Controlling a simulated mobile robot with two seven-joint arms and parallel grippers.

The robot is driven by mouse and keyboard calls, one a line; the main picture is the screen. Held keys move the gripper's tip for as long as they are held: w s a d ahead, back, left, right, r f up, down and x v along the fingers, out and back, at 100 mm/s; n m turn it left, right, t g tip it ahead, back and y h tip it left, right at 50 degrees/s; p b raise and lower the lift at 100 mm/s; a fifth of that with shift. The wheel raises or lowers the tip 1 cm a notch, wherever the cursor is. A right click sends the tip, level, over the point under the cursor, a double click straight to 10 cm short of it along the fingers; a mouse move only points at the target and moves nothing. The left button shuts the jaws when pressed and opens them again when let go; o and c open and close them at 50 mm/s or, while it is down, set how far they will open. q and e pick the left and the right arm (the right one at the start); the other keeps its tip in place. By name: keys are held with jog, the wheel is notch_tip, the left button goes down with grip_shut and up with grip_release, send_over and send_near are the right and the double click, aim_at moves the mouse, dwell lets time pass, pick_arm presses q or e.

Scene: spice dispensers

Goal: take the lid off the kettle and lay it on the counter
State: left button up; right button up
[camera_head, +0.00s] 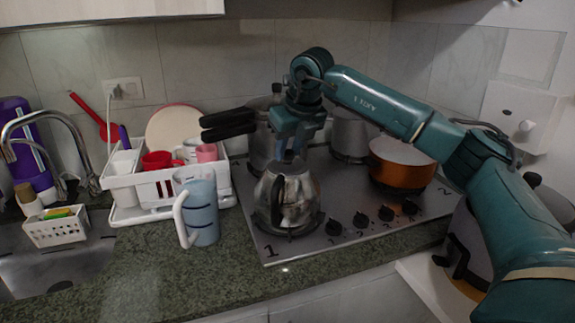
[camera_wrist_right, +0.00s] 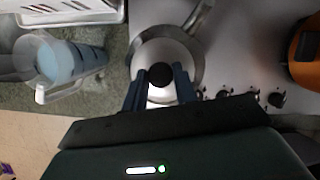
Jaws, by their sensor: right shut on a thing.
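The shiny metal kettle (camera_head: 270,205) stands on the front left part of the cooktop, its dark handle toward the front. My right gripper (camera_head: 288,155) is directly above it, pointing down. In the right wrist view the kettle (camera_wrist_right: 140,62) shows from above, with its round lid (camera_wrist_right: 160,50) and black knob (camera_wrist_right: 160,75). The fingers of the right gripper (camera_wrist_right: 160,84) are on both sides of the knob, shut on it. The gripper partly hides the lid in the head view. I cannot tell whether the lid sits on the rim or is slightly raised. My left gripper is not in view.
A blue measuring jug (camera_head: 203,210) stands on the granite counter (camera_head: 150,280) left of the cooktop. A white dish rack (camera_head: 150,190) is behind it. An orange pot (camera_head: 400,170) and a pot with black handles (camera_head: 262,145) are on the cooktop. The counter in front of the jug is clear.

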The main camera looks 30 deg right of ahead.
jog(key=c, duration=0.4)
jog(key=shift+o, duration=0.2)
